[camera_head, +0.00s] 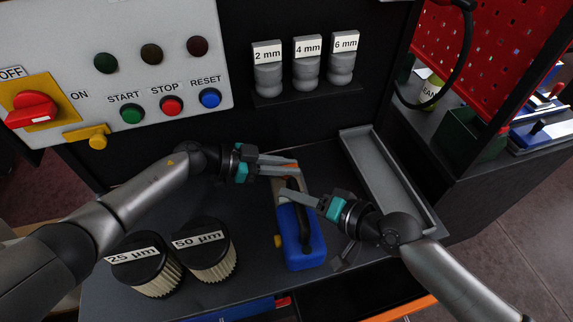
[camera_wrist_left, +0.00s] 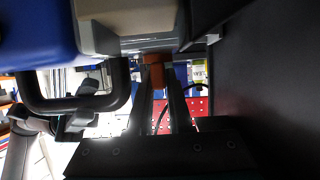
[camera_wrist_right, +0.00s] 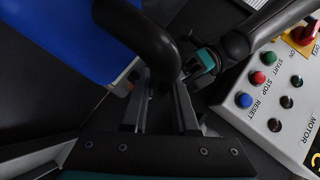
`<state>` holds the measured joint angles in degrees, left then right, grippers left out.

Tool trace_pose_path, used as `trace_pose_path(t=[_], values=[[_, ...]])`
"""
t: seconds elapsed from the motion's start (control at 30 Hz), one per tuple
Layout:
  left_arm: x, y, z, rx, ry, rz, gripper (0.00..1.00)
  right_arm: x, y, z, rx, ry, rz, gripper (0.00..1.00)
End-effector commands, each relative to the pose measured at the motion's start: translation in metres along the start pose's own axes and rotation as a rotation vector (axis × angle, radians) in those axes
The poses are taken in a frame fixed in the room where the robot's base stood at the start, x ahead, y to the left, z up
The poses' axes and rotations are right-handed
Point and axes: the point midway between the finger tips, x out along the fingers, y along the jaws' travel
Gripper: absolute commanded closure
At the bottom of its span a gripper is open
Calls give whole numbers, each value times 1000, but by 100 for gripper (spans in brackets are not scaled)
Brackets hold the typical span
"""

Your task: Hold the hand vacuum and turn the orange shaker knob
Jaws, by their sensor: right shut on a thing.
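The hand vacuum (camera_head: 300,245) has a blue body, a pale front part and a black handle (camera_head: 305,225). It stands on the dark table in the middle of the head view. My right gripper (camera_head: 298,200) is shut on the black handle, which also shows between its fingers in the right wrist view (camera_wrist_right: 155,50). The orange shaker knob (camera_wrist_left: 154,76) is at the far end of the vacuum. My left gripper (camera_head: 294,167) is open, with its fingertips at the knob. The left wrist view shows the knob between or just beyond the fingertips; contact is unclear.
Two filters, 25 µm (camera_head: 146,266) and 50 µm (camera_head: 206,250), stand at the left front. A grey tray (camera_head: 390,185) lies on the right. A control panel (camera_head: 110,80) and a shelf with labelled grey parts (camera_head: 307,70) are behind.

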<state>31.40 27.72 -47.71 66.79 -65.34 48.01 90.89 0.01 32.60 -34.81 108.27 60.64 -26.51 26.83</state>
Motion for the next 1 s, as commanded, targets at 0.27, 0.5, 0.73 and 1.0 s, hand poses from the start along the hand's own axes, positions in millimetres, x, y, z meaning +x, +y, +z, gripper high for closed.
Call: trace_pose_path(t=[0.27,0.5,0.73,1.0], values=[[0,0,0,0,0,0,100,0,1,1,1,-2,2,100],[0,0,0,2,-1,4,100,0,1,1,1,-2,2,100],[0,-2,1,37,-6,88,100,0,1,1,0,-2,2,100],[1,-1,2,82,-7,198,100,0,1,1,0,-3,2,100]])
